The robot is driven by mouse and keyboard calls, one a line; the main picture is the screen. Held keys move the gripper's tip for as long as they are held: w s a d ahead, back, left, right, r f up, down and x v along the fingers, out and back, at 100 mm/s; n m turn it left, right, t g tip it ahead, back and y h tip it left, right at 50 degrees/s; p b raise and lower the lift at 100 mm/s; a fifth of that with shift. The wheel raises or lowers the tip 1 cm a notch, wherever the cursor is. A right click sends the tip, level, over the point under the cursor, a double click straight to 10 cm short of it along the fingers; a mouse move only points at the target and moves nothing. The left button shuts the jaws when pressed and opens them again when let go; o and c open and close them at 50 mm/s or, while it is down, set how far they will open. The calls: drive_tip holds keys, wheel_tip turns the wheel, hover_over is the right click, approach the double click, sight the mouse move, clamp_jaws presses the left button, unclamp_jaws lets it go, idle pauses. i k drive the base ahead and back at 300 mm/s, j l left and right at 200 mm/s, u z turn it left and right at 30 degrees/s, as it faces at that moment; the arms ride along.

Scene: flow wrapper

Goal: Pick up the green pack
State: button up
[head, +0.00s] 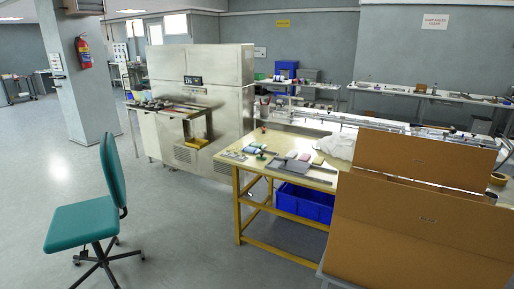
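I cannot make out a green pack for certain. On the yellow-framed table (262,168) in the middle lie several small items. One of them is a small dark green object (261,155) near the table's left part, too small to identify. My gripper is not in this view, so its state does not show.
A large open cardboard box (410,237) blocks the right foreground. A blue crate (305,204) sits under the table. A teal chair (84,224) stands at the left. A steel cabinet (205,75) and a long machine (345,120) are behind. The floor between chair and table is clear.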

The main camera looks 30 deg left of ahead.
sight(255, 145)
drive_tip(key=i+j+u, duration=0.55)
drive_tip(key=u, duration=0.15)
drive_tip(key=i+j+u, duration=0.75)
drive_tip(key=u, duration=0.15)
drive_tip(key=i+j+u, duration=0.25)
drive_tip(key=u, duration=0.2)
drive_tip(key=i+z, duration=0.25)
drive_tip(key=i, duration=0.55)
drive_tip(key=i+j+z, duration=0.25)
drive_tip(key=i, duration=0.5)
drive_tip(key=i+z, duration=0.15)
drive_tip(key=i, duration=0.5)
drive_tip(key=i+z, duration=0.15)
drive_tip(key=i, duration=0.45)
drive_tip(key=i+j+z, duration=0.15)
drive_tip(key=i, duration=0.5)
drive_tip(key=i+z, duration=0.45)
drive_tip(key=i+j+z, duration=0.1)
drive_tip(key=i+z, duration=0.2)
drive_tip(key=z, duration=0.2)
drive_tip(key=i+j+z, duration=0.25)
drive_tip(key=z, duration=0.2)
drive_tip(key=i+j+z, duration=0.3)
drive_tip(key=i+z, duration=0.2)
